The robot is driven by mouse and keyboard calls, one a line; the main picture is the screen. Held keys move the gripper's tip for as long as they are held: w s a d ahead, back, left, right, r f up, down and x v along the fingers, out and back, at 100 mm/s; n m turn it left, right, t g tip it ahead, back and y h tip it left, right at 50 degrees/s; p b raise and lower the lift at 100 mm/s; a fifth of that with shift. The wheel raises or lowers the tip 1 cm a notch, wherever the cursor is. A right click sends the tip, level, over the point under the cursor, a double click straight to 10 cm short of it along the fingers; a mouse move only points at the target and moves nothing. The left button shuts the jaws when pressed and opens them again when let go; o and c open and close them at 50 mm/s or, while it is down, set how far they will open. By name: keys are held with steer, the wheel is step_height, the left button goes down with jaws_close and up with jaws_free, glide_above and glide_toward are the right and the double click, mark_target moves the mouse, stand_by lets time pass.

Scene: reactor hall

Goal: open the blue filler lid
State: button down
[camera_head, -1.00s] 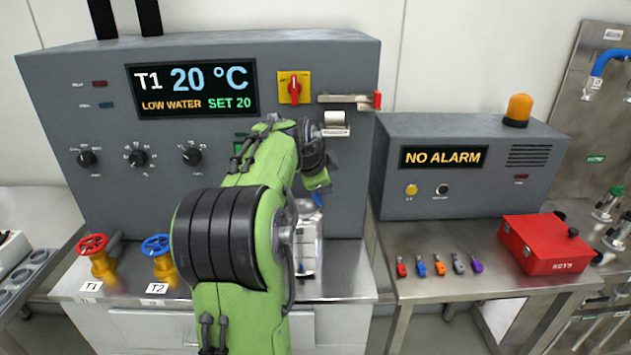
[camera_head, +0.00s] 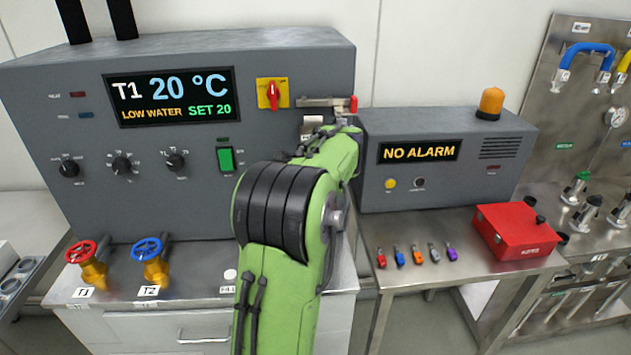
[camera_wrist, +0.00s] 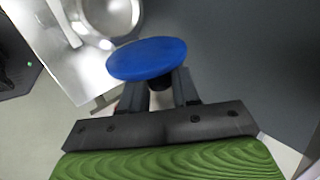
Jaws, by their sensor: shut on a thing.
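The blue filler lid (camera_wrist: 147,58) is a flat blue disc in the wrist view, between the fingertips of my gripper (camera_wrist: 158,88). My gripper is shut on it. Beyond it, a shiny metal vessel with a round mouth (camera_wrist: 110,16) shows at the upper left. The lid stands to one side of the mouth and does not cover it. I cannot tell whether the lid is still joined to the vessel. In the head view my green arm hides my gripper, the lid and the vessel.
A red-handled valve (camera_head: 88,262) and a blue-handled valve (camera_head: 152,262) stand at the left of the bench. A grey control cabinet (camera_head: 60,105) rises behind.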

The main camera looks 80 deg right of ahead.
steer(key=c, duration=0.9)
jaws_free()
steer(key=p+v, duration=0.3)
steer(key=v, duration=1.2)
steer(key=shift+a+r, duration=0.25)
